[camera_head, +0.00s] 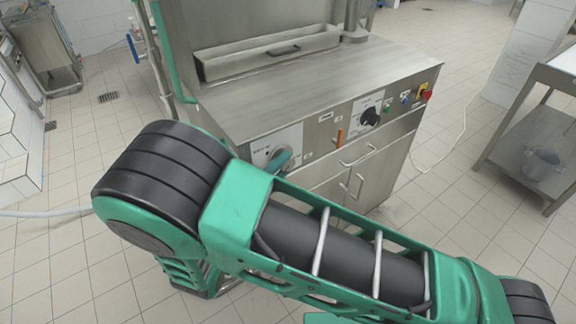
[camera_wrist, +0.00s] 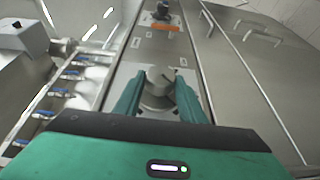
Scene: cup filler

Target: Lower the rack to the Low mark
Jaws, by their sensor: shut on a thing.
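A steel machine (camera_head: 290,85) carries a control panel on its front. At the panel's left end, a round grey knob sits on a pale dial plate (camera_head: 262,142). My gripper (camera_head: 278,158) is at this knob, partly hidden by my own arm. In the wrist view, the two green fingers of my gripper (camera_wrist: 164,84) are closed on either side of the grey knob (camera_wrist: 158,88). The marks on the dial plate are too small to read, and the knob's setting cannot be told. I cannot make out a rack in either view.
Right along the panel are an orange lever (camera_head: 339,138), a black knob (camera_head: 371,116), small coloured buttons and a red-yellow switch (camera_head: 425,92). A steel table (camera_head: 540,125) with a pot (camera_head: 542,164) stands at the right. Blue-handled valves (camera_wrist: 70,75) line a pipe at the left.

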